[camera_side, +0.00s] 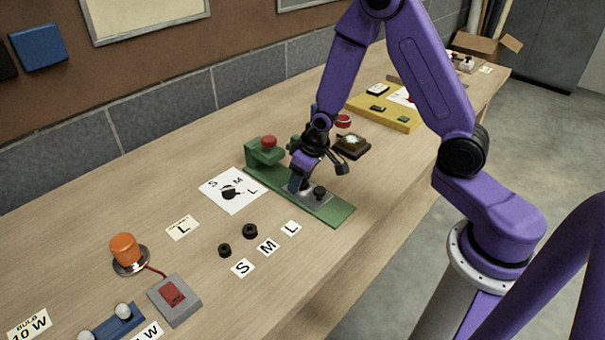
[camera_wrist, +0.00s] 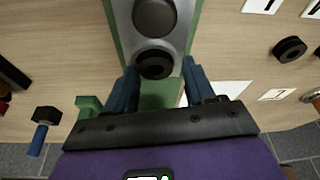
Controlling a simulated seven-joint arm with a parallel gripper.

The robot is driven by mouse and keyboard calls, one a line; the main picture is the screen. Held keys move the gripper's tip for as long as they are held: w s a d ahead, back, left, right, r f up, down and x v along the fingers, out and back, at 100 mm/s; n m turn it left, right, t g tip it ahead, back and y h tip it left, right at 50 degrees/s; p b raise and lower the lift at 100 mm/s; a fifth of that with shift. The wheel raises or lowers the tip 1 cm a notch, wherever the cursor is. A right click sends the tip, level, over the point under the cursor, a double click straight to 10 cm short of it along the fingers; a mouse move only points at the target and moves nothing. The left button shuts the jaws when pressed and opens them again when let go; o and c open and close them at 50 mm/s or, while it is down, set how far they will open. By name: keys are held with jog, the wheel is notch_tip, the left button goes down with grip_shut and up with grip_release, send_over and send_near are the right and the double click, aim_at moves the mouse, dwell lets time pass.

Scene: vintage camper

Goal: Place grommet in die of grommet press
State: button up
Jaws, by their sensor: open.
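The green grommet press (camera_side: 338,210) lies on the bench, with a grey plate (camera_side: 308,196) on its base. My gripper (camera_side: 298,188) is low over this plate. In the wrist view its blue fingers (camera_wrist: 160,75) are open, on either side of a black ring-shaped grommet (camera_wrist: 156,64) at the plate's near end. A gap shows between grommet and fingers. I cannot tell whether the grommet is seated in a die. A dark round piece (camera_wrist: 155,15) stands beyond it on the plate; it also shows in the side view (camera_side: 320,192). Two loose black grommets (camera_side: 250,231) (camera_side: 224,250) lie on the bench.
Cards S (camera_side: 243,268), M (camera_side: 266,247) and L (camera_side: 291,228) lie in front. A white sheet (camera_side: 232,205) with black pieces lies left of the press. The press's red-topped upright (camera_side: 268,143) stands behind my gripper. A yellow board (camera_side: 388,115) lies farther right.

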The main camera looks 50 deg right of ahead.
jog(key=shift+s+d+f, duration=0.35)
jog(key=shift+s+d, duration=0.15)
jog(key=shift+r, duration=0.75)
jog(key=w+a+v, duration=0.1)
jog(key=v, duration=1.1)
jog(key=s+a+r+n+g, duration=0.1)
jog(key=s+n, duration=0.4)
jog(key=s, duration=0.7)
jog(key=s+a+r+n+g, duration=0.2)
jog(key=s+n, duration=0.3)
jog(key=s, duration=0.8)
jog(key=shift+s+a+r, duration=0.25)
jog(key=shift+a+r, duration=0.3)
jog(key=shift+a, duration=0.3)
